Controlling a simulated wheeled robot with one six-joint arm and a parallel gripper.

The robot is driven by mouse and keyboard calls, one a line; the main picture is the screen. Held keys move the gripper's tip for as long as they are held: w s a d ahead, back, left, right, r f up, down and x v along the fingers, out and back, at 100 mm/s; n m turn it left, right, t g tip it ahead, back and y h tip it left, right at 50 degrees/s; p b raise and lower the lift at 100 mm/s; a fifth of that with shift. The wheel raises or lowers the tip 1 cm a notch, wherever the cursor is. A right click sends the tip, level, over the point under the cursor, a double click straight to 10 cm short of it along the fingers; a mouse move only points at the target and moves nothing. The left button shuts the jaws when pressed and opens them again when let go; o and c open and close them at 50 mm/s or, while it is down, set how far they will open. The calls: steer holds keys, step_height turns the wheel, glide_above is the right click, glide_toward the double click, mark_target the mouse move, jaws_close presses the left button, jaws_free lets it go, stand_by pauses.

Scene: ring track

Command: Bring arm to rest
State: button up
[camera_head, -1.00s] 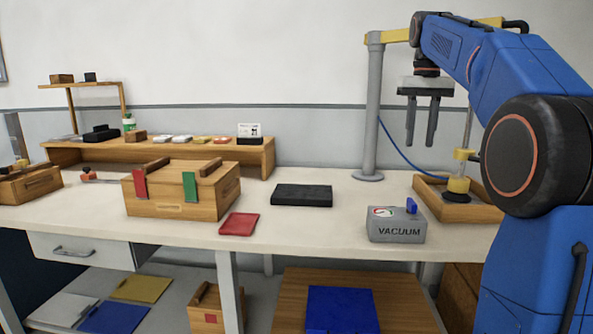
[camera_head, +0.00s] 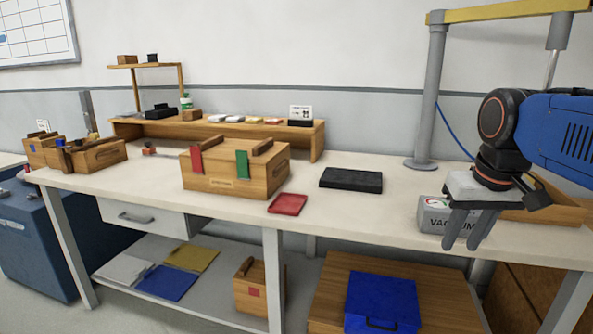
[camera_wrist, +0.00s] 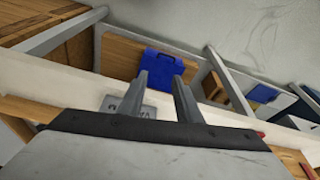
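My arm (camera_head: 565,135) is blue with black joints and enters at the right of the head view. My gripper (camera_head: 462,246) points down in front of the grey vacuum box (camera_head: 431,212) and covers part of it. Its two grey fingers stand apart with nothing between them. In the wrist view my gripper (camera_wrist: 160,95) also shows its fingers spread and empty, with the vacuum box (camera_wrist: 122,108) partly behind the left finger.
The workbench (camera_head: 350,211) holds a wooden box (camera_head: 225,186) with red and green tabs, a red tray (camera_head: 288,204) and a black pad (camera_head: 351,180). A grey post (camera_head: 428,100) stands behind. A blue case (camera_head: 382,300) lies on the wooden platform below.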

steer(key=s+a+f, duration=0.1)
steer(key=s+f, duration=0.4)
steer(key=f, duration=0.3)
steer(key=s+a+f+n+t, duration=0.1)
steer(key=s+a+f, duration=0.1)
steer(key=s+f, duration=0.3)
step_height(320, 180, down, 3)
steer(key=shift+s+a+f+t, duration=0.1)
steer(key=shift+s+a+t, duration=0.05)
steer(key=shift+s+t, duration=0.2)
